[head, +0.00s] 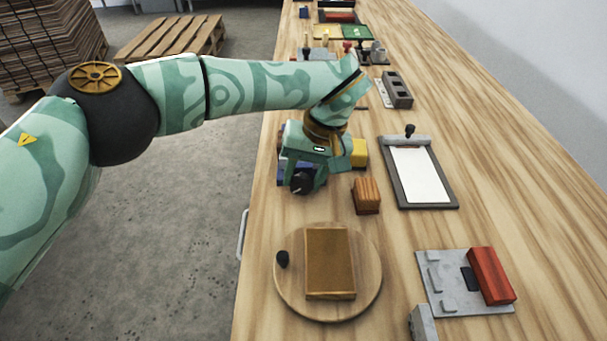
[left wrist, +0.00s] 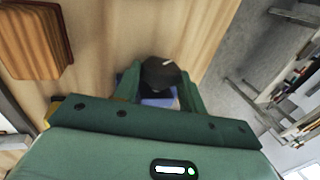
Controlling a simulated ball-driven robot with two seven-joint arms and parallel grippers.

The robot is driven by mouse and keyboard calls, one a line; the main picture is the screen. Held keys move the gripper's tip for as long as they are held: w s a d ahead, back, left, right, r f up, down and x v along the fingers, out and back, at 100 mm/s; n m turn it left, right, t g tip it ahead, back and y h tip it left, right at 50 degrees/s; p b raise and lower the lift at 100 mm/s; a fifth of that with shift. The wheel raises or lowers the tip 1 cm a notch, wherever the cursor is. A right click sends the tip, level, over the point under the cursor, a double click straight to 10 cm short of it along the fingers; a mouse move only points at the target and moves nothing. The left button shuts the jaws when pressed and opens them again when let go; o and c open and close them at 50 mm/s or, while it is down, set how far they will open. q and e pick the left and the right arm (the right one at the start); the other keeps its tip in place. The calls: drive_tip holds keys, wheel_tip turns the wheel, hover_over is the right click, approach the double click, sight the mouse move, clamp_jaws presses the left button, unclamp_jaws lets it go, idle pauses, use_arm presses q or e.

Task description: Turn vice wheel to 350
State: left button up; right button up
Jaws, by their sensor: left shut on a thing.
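The vice wheel (head: 302,183) is a dark round knob at the near side of the small blue vice (head: 285,170), by the table's left edge. In the left wrist view the wheel (left wrist: 160,72) shows a short pale mark on its rim, with a bit of blue vice body (left wrist: 160,101) below it. My left gripper (head: 305,177) reaches down over the vice and is shut on the wheel, one green finger on each side. The gripper hides most of the vice. I see no readable scale, so the wheel's setting cannot be told. My right gripper is not in view.
A wooden block (head: 367,195) stands just right of the gripper, and a yellow block (head: 359,153) behind it. A round board (head: 370,283) with a brown slab is nearer. A clipboard (head: 449,196) lies to the right. The table's left edge is close.

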use_arm(q)
drive_tip(key=o, duration=1)
drive_tip(key=p+v, duration=0.2)
drive_tip(key=v, duration=1)
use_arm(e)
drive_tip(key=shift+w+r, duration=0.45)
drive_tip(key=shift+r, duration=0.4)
